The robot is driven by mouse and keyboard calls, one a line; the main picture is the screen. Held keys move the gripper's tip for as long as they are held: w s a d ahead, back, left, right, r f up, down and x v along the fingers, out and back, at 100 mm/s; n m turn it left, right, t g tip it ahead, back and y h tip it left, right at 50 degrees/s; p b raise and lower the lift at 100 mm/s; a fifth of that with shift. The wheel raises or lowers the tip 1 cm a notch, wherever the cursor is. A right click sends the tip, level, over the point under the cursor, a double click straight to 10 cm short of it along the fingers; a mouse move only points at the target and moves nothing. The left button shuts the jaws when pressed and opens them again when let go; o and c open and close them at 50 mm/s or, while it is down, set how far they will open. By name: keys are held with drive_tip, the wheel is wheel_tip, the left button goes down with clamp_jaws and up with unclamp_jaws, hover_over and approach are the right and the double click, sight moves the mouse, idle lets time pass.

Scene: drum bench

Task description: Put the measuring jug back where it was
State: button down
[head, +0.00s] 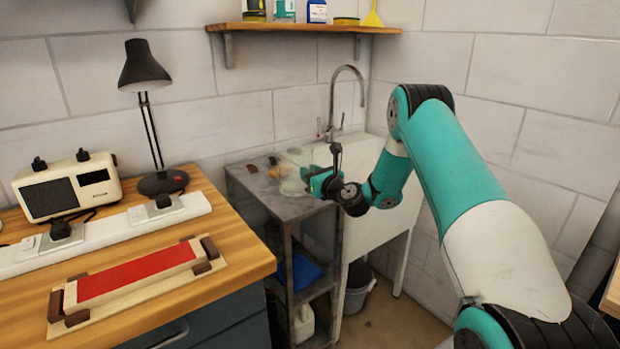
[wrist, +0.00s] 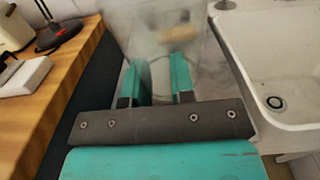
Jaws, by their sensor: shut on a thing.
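The measuring jug (wrist: 147,35) is a clear, see-through vessel. In the wrist view my gripper (wrist: 156,78) has its two teal fingers on either side of it, shut on it. In the head view the jug (head: 298,158) shows only faintly, by the teal fingertips of my gripper (head: 318,180), over the grey side stand (head: 255,187) between the wooden bench and the sink. I cannot tell whether its base touches the stand's top.
A white sink (head: 365,210) with a tall tap (head: 335,100) is right of the stand. Small objects, including an orange-brown one (head: 252,168), lie on the stand. The wooden bench (head: 235,240) holds a lamp (head: 150,120), a cream device (head: 70,187) and a red-topped block (head: 137,272).

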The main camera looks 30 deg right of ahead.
drive_tip(key=shift+f, duration=0.4)
drive_tip(key=shift+f, duration=0.2)
drive_tip(key=c, duration=1)
unclamp_jaws()
drive_tip(key=shift+r, duration=0.15)
